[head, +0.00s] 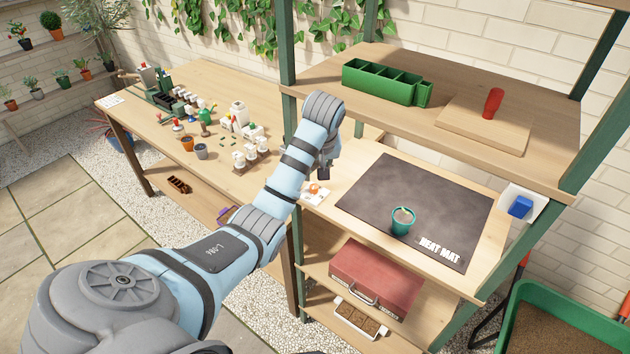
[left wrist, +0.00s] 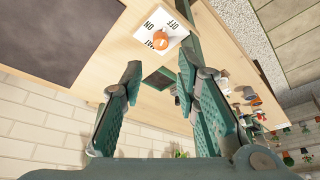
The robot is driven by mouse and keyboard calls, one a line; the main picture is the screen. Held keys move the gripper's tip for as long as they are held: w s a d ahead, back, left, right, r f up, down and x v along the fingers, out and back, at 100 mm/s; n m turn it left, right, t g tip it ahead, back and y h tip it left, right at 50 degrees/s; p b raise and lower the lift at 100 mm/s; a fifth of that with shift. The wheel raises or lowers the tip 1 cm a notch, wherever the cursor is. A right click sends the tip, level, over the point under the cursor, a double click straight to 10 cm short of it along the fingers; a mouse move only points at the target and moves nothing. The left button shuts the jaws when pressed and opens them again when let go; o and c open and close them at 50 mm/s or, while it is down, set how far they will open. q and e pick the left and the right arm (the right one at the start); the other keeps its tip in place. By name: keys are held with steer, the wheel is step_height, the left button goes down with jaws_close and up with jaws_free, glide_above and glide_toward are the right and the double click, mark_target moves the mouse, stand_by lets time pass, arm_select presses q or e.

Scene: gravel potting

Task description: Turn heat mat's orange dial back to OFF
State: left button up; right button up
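The orange dial (left wrist: 161,40) sits on a white plate (left wrist: 180,37) printed ON and OFF in the left wrist view. Its setting is too small to read surely. It also shows in the head view (head: 314,189), on the wooden bench left of the dark heat mat (head: 375,185). My left gripper (left wrist: 158,75) is open and empty, its two fingers apart, with the dial beyond the fingertips and not touched. In the head view the left gripper (head: 324,171) is mostly hidden behind my wrist, just above the dial. My right gripper is not in view.
A teal pot (head: 403,222) stands on the mat's front part. A green post (head: 288,50) rises close to my left wrist. Bottles and small pots crowd the left bench.

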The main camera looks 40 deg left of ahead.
mark_target(314, 186)
arm_select(q)
steer(key=x, duration=1.1)
steer(key=shift+w+a+f, duration=0.2)
steer(key=shift+w+a, duration=0.1)
steer(key=shift+a, duration=0.1)
steer(key=shift+c, duration=0.4)
